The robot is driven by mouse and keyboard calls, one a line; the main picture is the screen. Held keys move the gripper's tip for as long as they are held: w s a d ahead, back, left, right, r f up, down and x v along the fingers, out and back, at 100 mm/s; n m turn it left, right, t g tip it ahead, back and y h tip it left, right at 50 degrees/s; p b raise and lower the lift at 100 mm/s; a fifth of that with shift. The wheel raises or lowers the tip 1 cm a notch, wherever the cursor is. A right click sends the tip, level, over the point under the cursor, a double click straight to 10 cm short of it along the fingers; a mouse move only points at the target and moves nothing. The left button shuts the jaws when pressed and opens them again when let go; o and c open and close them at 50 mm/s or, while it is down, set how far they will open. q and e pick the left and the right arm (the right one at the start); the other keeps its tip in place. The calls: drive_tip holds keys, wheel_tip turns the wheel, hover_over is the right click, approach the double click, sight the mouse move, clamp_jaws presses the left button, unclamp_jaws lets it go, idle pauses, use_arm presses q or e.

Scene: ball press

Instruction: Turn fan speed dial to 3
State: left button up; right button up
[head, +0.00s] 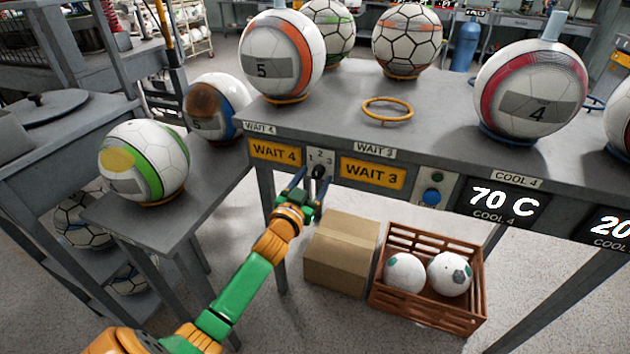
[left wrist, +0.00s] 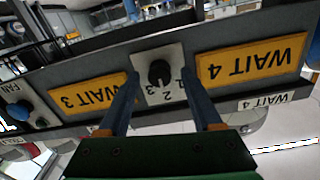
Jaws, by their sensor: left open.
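The dial (head: 319,172) is a black knob on a light plate marked 1, 2 and 3, on the table's front edge between two yellow signs. It also shows in the left wrist view (left wrist: 159,73), upside down. I cannot tell surely which number its pointer faces. My left gripper (head: 312,182) is open in front of the dial. In the left wrist view its blue fingers (left wrist: 161,84) stand apart on either side of the knob, with a gap to each side. Whether they reach around it in depth is unclear. My right gripper is not in view.
The WAIT 4 sign (head: 275,151) and WAIT 3 sign (head: 372,173) flank the dial. A blue button (head: 432,196) is further right. Several balls stand on the table (head: 345,105). A cardboard box (head: 340,254) and a brown crate (head: 430,308) with two balls are below.

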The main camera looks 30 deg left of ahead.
use_arm(q)
drive_tip(key=shift+c, duration=0.2)
clamp_jaws()
drive_tip(key=shift+m, duration=0.4)
drive_tip(key=shift+r+m+p, duration=0.1)
drive_tip(key=shift+m+p, duration=0.4)
drive_tip(key=shift+m, duration=0.2)
drive_tip(key=m, duration=0.2)
drive_tip(key=shift+m+p, duration=0.3)
drive_tip(key=shift+p, duration=0.05)
drive_tip(key=m, duration=0.4)
drive_tip(key=shift+m+p, duration=0.35)
drive_tip(key=shift+m, duration=0.05)
